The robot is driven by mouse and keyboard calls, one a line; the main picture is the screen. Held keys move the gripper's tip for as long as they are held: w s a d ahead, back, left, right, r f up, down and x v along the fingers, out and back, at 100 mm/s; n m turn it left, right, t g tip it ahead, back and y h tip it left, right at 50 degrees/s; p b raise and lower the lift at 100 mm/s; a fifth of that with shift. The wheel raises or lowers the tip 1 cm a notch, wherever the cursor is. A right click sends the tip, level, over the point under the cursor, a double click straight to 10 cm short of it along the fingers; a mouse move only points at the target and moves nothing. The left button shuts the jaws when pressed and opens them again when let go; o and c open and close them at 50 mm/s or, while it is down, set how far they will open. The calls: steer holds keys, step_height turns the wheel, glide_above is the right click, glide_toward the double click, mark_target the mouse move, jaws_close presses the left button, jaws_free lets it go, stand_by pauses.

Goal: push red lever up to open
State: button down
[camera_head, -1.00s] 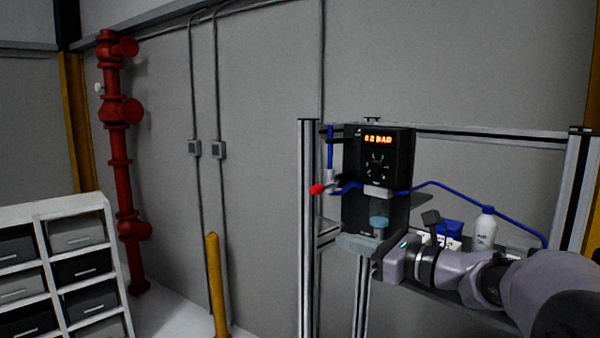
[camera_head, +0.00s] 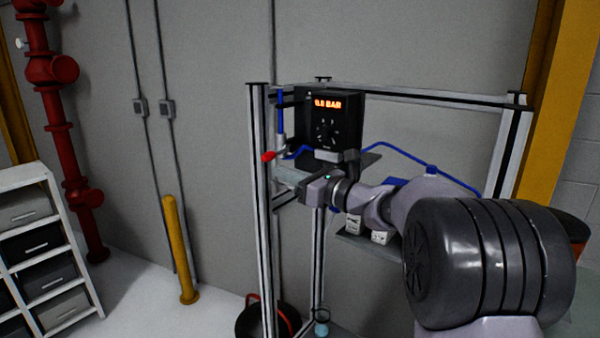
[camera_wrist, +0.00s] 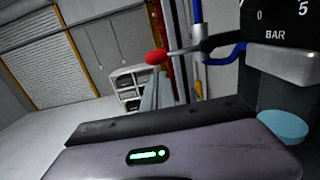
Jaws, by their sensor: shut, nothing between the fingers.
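The red lever (camera_head: 268,156) sticks out to the left at the lower left of a black box with an orange display (camera_head: 328,104). Its red knob also shows in the wrist view (camera_wrist: 156,57), on a thin metal stem running right to the blue tubing. My gripper (camera_head: 281,172) is shut and empty, with its tip just below and right of the red knob in the head view. In the wrist view, the pale fingers (camera_wrist: 150,97) extend beyond the dark gripper edge, below the knob. I cannot tell whether they touch the lever.
A metal frame post (camera_head: 260,200) stands beside the lever. Blue tubing (camera_head: 395,155) runs right from the box. A teal disc (camera_wrist: 283,127) sits below the box in the wrist view. A yellow bollard (camera_head: 178,245) and drawer cabinet (camera_head: 45,250) stand left, with clear floor between.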

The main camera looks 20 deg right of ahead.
steer(key=shift+x, duration=1.15)
steer(key=shift+r+p, duration=0.1)
steer(key=shift+p, duration=0.2)
